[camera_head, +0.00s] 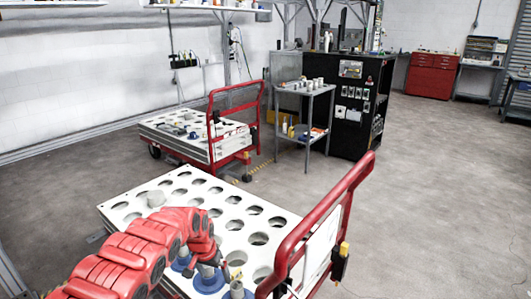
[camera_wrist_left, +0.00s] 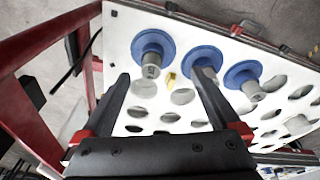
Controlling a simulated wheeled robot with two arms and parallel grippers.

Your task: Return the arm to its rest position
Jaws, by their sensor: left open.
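My left arm (camera_head: 135,250), with red covers, reaches in from the lower left over a white board with round holes (camera_head: 143,187). Its gripper (camera_head: 217,268) points down near the board's front end. In the left wrist view the gripper (camera_wrist_left: 160,75) is open, its two dark fingers apart with nothing held between them. Several blue discs with grey cylinders stand on the board past the fingertips: one at left (camera_wrist_left: 152,42), one behind the right fingertip (camera_wrist_left: 203,58), one at right (camera_wrist_left: 243,75). Whether that fingertip touches the disc cannot be told. My right gripper is out of view.
The board's cart has a red handle (camera_head: 345,190) close on the right of the arm. A small yellow piece (camera_wrist_left: 170,80) shows beyond the fingers. A second cart (camera_head: 180,140), a grey shelf trolley (camera_head: 305,92) and a black cabinet stand behind. Floor at right is clear.

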